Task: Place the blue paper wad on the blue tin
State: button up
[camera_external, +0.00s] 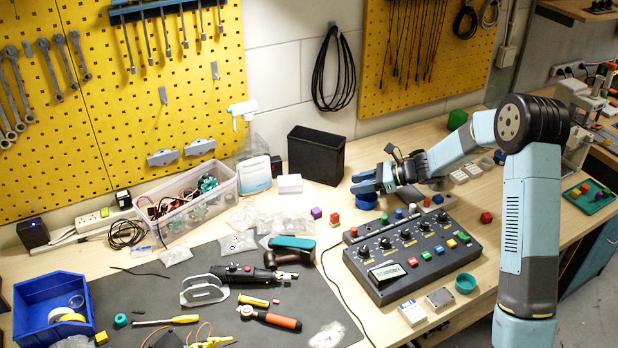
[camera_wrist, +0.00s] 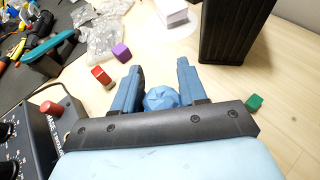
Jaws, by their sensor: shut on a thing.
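My gripper (camera_external: 364,182) is shut on the blue paper wad (camera_wrist: 162,98), which shows crumpled between the two fingers in the wrist view. In the external view the fingers hide most or all of the wad. A round dark blue thing, which looks like the blue tin (camera_external: 366,203), stands on the bench just under the fingertips. I cannot tell whether the wad touches it. In the wrist view the tin is not clearly seen; the wad and fingers may cover it.
A black bin (camera_external: 316,155) stands behind the gripper. Purple (camera_external: 316,212) and red (camera_external: 334,219) blocks lie to the left in front. A control box (camera_external: 415,250) with knobs stands in front, with a teal round lid or tin (camera_external: 465,283) beside it.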

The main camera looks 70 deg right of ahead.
jog(key=shift+f, duration=0.85)
jog(key=o, duration=1)
jog(key=shift+f, duration=0.1)
